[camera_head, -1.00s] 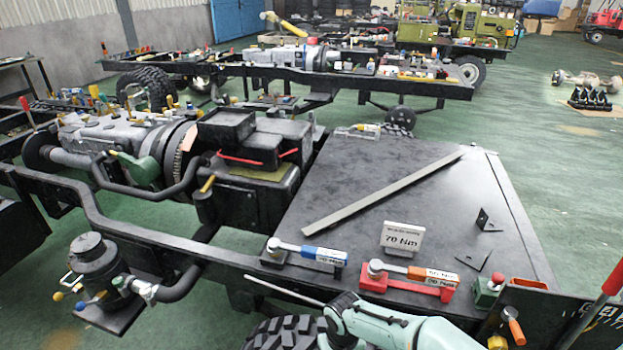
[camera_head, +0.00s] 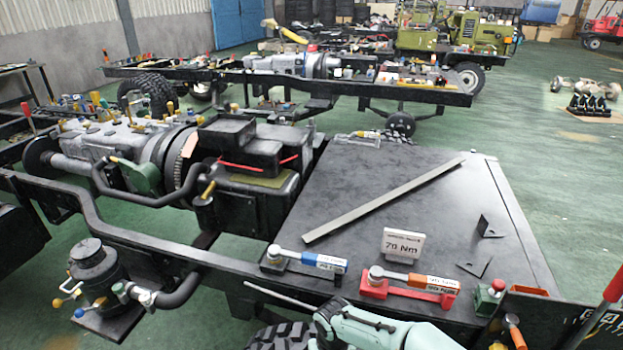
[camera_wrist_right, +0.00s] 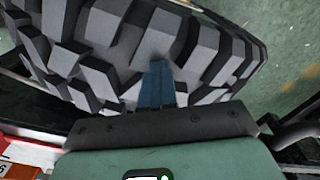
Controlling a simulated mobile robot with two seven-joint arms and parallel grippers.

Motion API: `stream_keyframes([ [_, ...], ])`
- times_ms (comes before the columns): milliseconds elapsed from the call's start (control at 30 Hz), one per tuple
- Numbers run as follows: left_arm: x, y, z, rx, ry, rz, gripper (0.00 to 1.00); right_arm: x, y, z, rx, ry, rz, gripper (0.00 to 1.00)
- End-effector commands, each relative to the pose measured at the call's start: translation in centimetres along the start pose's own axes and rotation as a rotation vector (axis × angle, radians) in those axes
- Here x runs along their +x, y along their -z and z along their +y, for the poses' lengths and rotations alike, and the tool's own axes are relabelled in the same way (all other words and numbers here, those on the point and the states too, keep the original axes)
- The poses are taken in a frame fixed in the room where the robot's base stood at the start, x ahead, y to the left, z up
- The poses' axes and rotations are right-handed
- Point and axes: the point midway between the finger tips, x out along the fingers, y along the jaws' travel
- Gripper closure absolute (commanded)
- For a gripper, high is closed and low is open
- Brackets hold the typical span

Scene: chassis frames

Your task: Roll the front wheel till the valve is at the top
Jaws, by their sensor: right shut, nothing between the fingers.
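The front wheel's black, chunky tyre (camera_head: 281,336) shows at the bottom edge of the head view, partly behind my teal right arm. The tyre (camera_wrist_right: 115,50) fills the top of the right wrist view, its tread blocks facing the camera. My right gripper (camera_wrist_right: 160,82) is shut and empty; its blue fingers are at the tread, overlapping it in the picture. I cannot tell whether they touch it. The valve and wheel rim are not visible. My left gripper is not in view.
The chassis has a flat black deck (camera_head: 370,180) above the wheel, bearing a long metal bar (camera_head: 385,200). A blue-handled wrench (camera_head: 318,259), an orange-handled wrench (camera_head: 410,278) and a 70 Nm sign (camera_head: 403,244) are at its near edge. Green floor (camera_head: 560,180) is open at right.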

Motion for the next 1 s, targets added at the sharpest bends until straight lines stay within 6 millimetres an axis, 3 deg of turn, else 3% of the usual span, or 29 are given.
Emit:
stream_keyframes([
  [33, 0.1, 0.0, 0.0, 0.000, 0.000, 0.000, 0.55, 0.7, -0.4, 0.3, 0.002, -0.006, -0.016, 1.00],
  [1000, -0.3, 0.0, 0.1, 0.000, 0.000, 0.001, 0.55, 0.8, 0.5, -1.3, 0.004, -0.008, -0.021, 1.00],
])
